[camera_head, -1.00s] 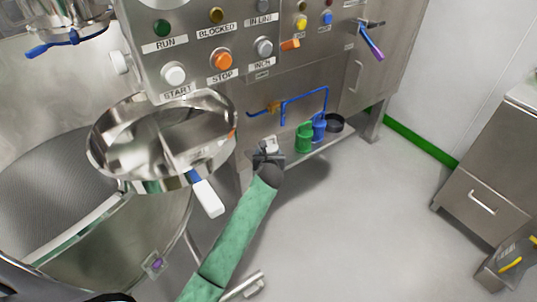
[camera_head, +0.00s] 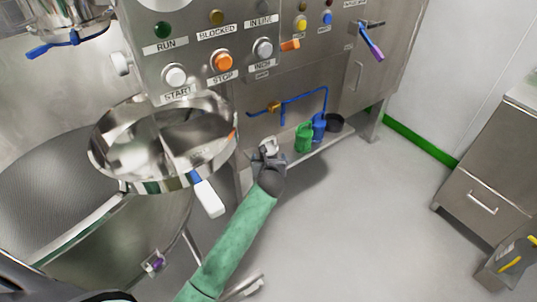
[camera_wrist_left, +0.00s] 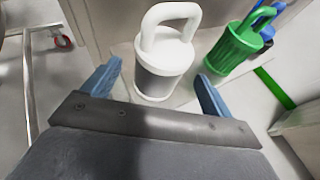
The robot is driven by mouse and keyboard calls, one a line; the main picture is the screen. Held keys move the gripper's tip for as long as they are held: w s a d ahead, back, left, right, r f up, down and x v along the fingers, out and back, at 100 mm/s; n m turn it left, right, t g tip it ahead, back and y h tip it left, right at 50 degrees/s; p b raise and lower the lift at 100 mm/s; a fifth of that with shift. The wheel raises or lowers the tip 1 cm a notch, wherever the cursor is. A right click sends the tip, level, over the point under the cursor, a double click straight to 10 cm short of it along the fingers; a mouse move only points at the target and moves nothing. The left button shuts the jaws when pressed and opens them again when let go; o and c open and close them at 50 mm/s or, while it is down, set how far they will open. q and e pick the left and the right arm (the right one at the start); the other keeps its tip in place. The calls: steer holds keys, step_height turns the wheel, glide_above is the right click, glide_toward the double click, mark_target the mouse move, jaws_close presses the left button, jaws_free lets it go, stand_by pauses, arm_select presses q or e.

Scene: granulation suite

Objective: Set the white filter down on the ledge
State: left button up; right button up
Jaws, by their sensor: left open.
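The white filter (camera_wrist_left: 163,60), with a loop handle on top and a grey band around its body, stands upright on the ledge (camera_wrist_left: 125,50) in the left wrist view. In the head view the white filter (camera_head: 268,145) shows small, just beyond my left gripper (camera_head: 268,162). In the left wrist view my left gripper (camera_wrist_left: 155,92) is open, with one blue finger on each side of the filter's lower body and a gap visible on both sides. The ledge (camera_head: 306,146) runs along the foot of the steel cabinet. My right gripper is not in view.
A green filter (camera_head: 304,136), a blue one (camera_head: 319,127) and a black round object (camera_head: 335,122) stand to the right on the ledge. A blue pipe (camera_head: 305,95) runs above. A steel bowl (camera_head: 110,150) with a white-handled lever (camera_head: 208,197) is at left.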

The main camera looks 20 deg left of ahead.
arm_select(q)
steer(key=v, duration=0.7)
steer(key=s+d+f+n+g+h, duration=0.2)
steer(key=s+d+f+n, duration=0.2)
steer(key=s+f+n, duration=0.45)
steer(key=s+d+f+n+g+h, duration=0.1)
steer(key=s+d+f+n+h, duration=0.4)
steer(key=f, duration=0.6)
steer(key=s+d+f+n+g, duration=0.1)
steer(key=s+d+f+n, duration=0.1)
steer(key=s+f+n, duration=0.5)
steer(key=s+d+f+n+g+h, duration=0.1)
steer(key=s+d+f+n, duration=0.2)
steer(key=s+f+n, duration=0.4)
steer(key=s+n, duration=0.3)
steer(key=s, duration=0.5)
steer(key=shift+g, duration=0.3)
steer(key=shift+s, duration=0.15)
